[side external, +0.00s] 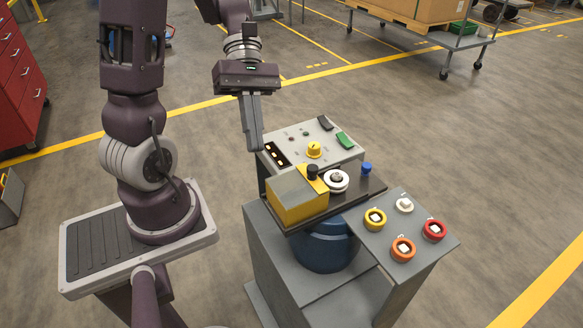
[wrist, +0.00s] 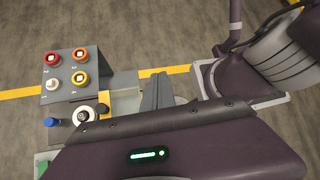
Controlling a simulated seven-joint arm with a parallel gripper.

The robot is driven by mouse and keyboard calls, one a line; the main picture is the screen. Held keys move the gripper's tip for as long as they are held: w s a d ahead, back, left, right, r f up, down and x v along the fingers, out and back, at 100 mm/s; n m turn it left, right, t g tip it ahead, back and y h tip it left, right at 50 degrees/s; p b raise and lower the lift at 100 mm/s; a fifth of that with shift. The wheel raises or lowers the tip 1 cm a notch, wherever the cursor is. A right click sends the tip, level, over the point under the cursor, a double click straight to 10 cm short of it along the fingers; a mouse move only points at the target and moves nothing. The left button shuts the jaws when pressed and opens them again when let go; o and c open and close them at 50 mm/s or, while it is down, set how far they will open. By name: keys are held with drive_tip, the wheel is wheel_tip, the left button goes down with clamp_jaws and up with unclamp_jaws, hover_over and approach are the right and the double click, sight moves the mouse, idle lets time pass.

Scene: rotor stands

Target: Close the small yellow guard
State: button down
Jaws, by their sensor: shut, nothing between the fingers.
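A yellow box-shaped guard (side external: 298,205) with a grey top sits at the left of the dark plate on the stand. A smaller yellow piece (side external: 313,177) with a black knob (side external: 312,171) adjoins it, beside a white rotor disc (side external: 336,181). I cannot tell which yellow part is hinged.
A grey panel (side external: 298,146) with a yellow knob (side external: 314,149) and green and black switches stands behind the guard. A blue knob (side external: 366,168) is right of the disc. A front shelf (side external: 408,222) carries red, orange, yellow and white round pieces.

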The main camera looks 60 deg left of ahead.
drive_tip(key=w+a+f+n+t+h, duration=0.1)
drive_tip(key=a+f+n+t+h, duration=0.35)
drive_tip(key=n, duration=0.65)
drive_tip(key=n+t+h, duration=0.2)
drive_tip(key=n+t, duration=0.5)
drive_tip(key=n, duration=0.5)
approach(292, 176)
drive_tip(key=s+a+r, duration=0.1)
drive_tip(key=s+r, duration=0.2)
drive_tip(key=s, duration=0.1)
drive_tip(key=x, duration=0.9)
drive_tip(key=shift+d+f, duration=0.1)
drive_tip(key=w, duration=0.1)
drive_tip(key=w+d, duration=0.1)
drive_tip(key=w, duration=0.1)
drive_tip(key=shift+w+d, duration=0.15)
drive_tip(key=shift+d, duration=0.1)
drive_tip(key=shift+w+d, duration=0.1)
drive_tip(key=shift+w, duration=0.35)
drive_tip(key=shift+w, duration=0.15)
